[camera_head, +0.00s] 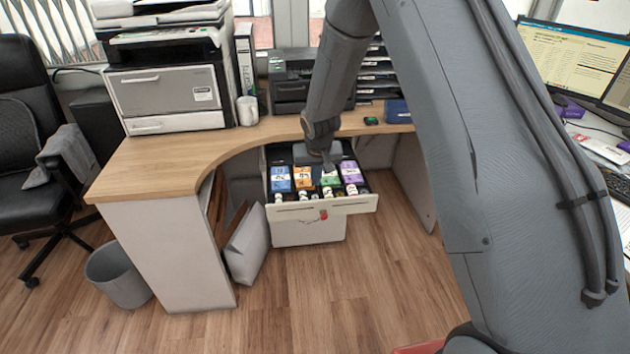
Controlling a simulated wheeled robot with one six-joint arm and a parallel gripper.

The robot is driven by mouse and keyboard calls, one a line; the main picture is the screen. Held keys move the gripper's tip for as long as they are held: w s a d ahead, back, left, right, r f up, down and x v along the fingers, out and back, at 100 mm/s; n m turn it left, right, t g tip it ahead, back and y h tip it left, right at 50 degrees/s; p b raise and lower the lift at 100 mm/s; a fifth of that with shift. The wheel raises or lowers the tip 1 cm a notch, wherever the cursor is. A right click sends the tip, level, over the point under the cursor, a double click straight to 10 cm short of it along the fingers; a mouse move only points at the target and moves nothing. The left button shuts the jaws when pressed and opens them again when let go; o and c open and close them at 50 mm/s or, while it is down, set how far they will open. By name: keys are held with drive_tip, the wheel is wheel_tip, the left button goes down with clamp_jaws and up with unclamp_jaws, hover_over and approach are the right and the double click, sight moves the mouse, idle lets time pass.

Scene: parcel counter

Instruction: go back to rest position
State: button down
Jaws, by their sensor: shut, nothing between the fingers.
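My arm reaches from the right down across the picture to the open drawer under the counter. My gripper (327,167) is shut and empty, with its tip over the middle of the drawer (356,206). It looks close to the boxes in the drawer, but I cannot tell whether it touches any. The drawer holds a row of blue (280,178), orange (303,178), green (330,179) and purple (351,173) boxes, with small round items along its front.
The wooden counter (165,160) curves above the drawer and carries a printer (170,90), a white mug (247,110) and a black device (290,82). A bin (118,275) stands at lower left beside a black chair (20,150). Monitors (570,60) stand at right. The floor (330,300) ahead is clear.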

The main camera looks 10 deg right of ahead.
drive_tip(key=s+d+r+g+p, duration=0.1)
drive_tip(key=s+d+r, duration=0.2)
drive_tip(key=s+r, duration=0.4)
drive_tip(key=s+d+r+p, duration=0.1)
drive_tip(key=s+d+r, duration=0.2)
drive_tip(key=s+r, duration=0.45)
drive_tip(key=s+d+r+g, duration=0.2)
drive_tip(key=s, duration=1.8)
drive_tip(key=shift+s+d, duration=0.15)
drive_tip(key=shift+s, duration=0.05)
drive_tip(key=shift+r, duration=0.1)
